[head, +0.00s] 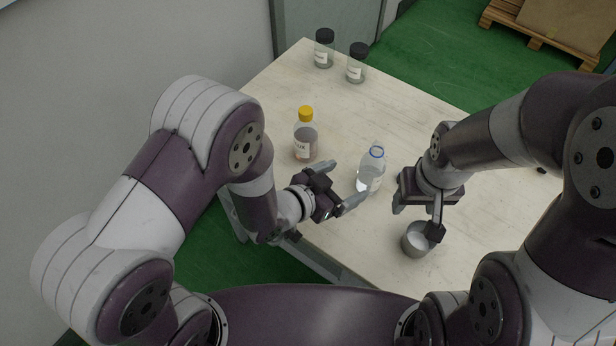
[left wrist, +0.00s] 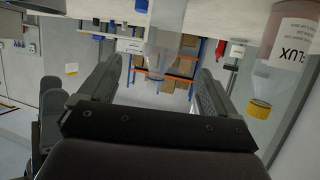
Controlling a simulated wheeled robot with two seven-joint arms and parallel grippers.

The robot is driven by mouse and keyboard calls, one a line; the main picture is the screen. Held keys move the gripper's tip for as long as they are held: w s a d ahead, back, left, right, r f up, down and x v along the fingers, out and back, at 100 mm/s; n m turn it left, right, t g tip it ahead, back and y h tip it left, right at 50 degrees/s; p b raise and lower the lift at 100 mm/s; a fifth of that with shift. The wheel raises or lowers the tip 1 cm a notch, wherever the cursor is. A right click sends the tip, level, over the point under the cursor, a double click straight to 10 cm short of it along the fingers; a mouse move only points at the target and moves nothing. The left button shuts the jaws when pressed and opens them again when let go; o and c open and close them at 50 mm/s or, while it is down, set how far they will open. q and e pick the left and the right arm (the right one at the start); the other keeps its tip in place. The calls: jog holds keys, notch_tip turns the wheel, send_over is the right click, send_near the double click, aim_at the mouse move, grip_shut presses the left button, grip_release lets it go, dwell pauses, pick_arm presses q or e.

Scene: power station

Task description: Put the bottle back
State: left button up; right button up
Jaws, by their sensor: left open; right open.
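A clear bottle (head: 369,175) with a blue ring at its open neck stands upright on the table. A bottle with a yellow cap and a label (head: 305,140) stands to its left and farther back. My left gripper (head: 340,187) is open, its fingers pointing at the clear bottle. In the left wrist view, which looks upside down, the clear bottle (left wrist: 165,45) appears between and beyond the open fingers, and the yellow-capped bottle (left wrist: 280,60) is outside them on the right. My right gripper (head: 418,218) is open, above and around a small grey cup (head: 414,243); contact is unclear.
Two black-capped jars (head: 324,50) (head: 356,65) stand at the table's far left corner. The pale table (head: 400,110) has clear room in its middle and back. A wooden pallet with a box (head: 560,30) is on the green floor beyond.

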pick_arm(q)
jog(key=w+a+r+n+g+y, duration=0.25)
jog(key=a+n+y, duration=0.4)
jog(key=a, duration=0.85)
jog(key=s+a+r+n+g+y, duration=0.3)
jog(key=s+a+g, duration=0.2)
jog(key=s+a, duration=0.3)
jog(key=shift+s+a+r+y, duration=0.25)
jog(key=shift+s+r+y, duration=0.1)
jog(key=shift+s, duration=0.7)
